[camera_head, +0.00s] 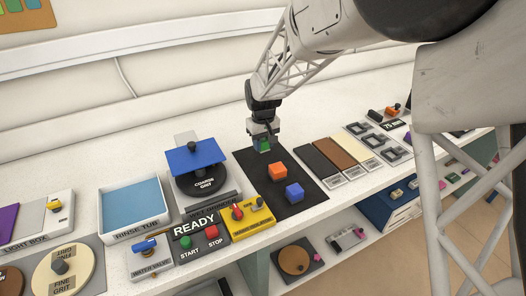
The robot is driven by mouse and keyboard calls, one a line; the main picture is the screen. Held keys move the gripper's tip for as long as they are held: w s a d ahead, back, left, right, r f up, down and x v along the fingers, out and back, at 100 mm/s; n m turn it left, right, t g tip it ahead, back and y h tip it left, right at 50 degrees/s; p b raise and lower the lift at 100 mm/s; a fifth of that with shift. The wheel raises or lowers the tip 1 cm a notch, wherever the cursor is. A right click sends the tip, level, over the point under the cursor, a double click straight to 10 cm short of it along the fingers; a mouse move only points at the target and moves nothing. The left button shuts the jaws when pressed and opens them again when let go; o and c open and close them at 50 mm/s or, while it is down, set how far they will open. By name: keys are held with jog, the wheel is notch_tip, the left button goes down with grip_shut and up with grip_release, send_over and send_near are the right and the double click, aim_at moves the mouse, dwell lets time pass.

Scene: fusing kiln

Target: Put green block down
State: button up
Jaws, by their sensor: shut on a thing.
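A small green block (263,146) is between the fingers of my gripper (263,139), which is shut on it. The gripper points down over the far part of a black mat (264,195). I cannot tell whether the block touches the mat or hangs just above it. An orange block (278,170) and a blue block (294,192) sit on the mat, nearer the front.
Left of the mat are a coarse grit disc (203,184) under a blue plate (195,156), a yellow switch box (247,219) and a rinse tub (131,204). Dark, brown and cream strips (334,154) lie to the right. Bare mat shows around the blocks.

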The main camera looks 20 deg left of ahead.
aim_at(263, 151)
jog(key=shift+f, duration=1.85)
jog(key=shift+f, duration=0.15)
jog(key=o, duration=0.9)
jog(key=shift+c, duration=0.2)
notch_tip(263, 151, up, 12)
jog(key=shift+r, duration=0.2)
